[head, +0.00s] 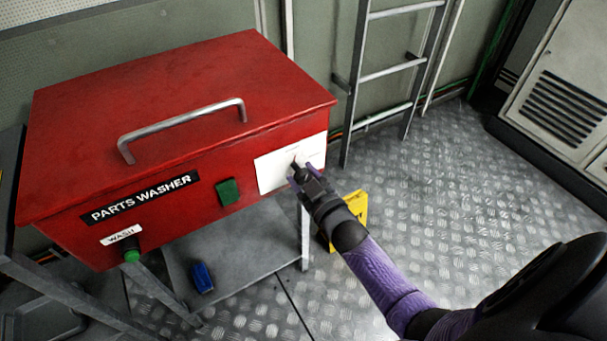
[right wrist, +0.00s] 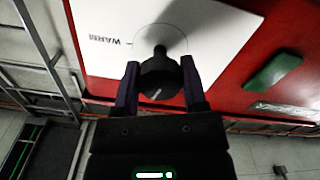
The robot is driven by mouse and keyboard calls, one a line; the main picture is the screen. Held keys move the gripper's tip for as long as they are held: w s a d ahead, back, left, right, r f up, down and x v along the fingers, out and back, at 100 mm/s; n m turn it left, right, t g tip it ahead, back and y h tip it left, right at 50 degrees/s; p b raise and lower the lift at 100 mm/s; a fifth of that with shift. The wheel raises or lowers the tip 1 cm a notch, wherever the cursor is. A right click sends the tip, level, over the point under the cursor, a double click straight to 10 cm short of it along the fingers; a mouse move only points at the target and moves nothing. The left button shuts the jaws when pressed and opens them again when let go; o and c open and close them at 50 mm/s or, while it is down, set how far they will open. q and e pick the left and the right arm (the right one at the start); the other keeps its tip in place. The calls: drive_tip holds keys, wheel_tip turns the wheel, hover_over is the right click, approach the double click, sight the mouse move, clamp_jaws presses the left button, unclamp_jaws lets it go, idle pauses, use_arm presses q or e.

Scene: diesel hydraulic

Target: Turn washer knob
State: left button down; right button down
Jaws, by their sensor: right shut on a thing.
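The red parts washer (head: 160,130) stands at the left on a grey metal stand. A white panel (head: 272,172) is on the right part of its front. In the right wrist view the black knob (right wrist: 160,78) sits on this white panel (right wrist: 110,20), with the word WARM beside it and a light pointer line on its face. My right gripper (head: 300,172) is at the panel. In the right wrist view its two fingers (right wrist: 160,88) are shut on the knob, one on each side. In the head view the gripper mostly hides the knob. My left gripper is not in view.
The washer also carries a green square button (head: 228,192), a green-tipped WASH control (head: 131,254) and a lid handle (head: 185,122). A blue object (head: 202,278) lies on the shelf below. A yellow sign (head: 356,207) stands behind my forearm. A ladder (head: 392,72) leans at the wall. Floor at right is clear.

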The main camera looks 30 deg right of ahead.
drive_tip(key=shift+n, duration=1)
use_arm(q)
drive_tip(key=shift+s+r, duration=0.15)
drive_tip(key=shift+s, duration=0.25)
use_arm(e)
drive_tip(key=shift+f+n, duration=0.1)
drive_tip(key=shift+n, duration=0.2)
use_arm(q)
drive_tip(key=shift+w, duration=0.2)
use_arm(e)
drive_tip(key=shift+c, duration=1.2)
unclamp_jaws()
drive_tip(key=shift+o, duration=0.5)
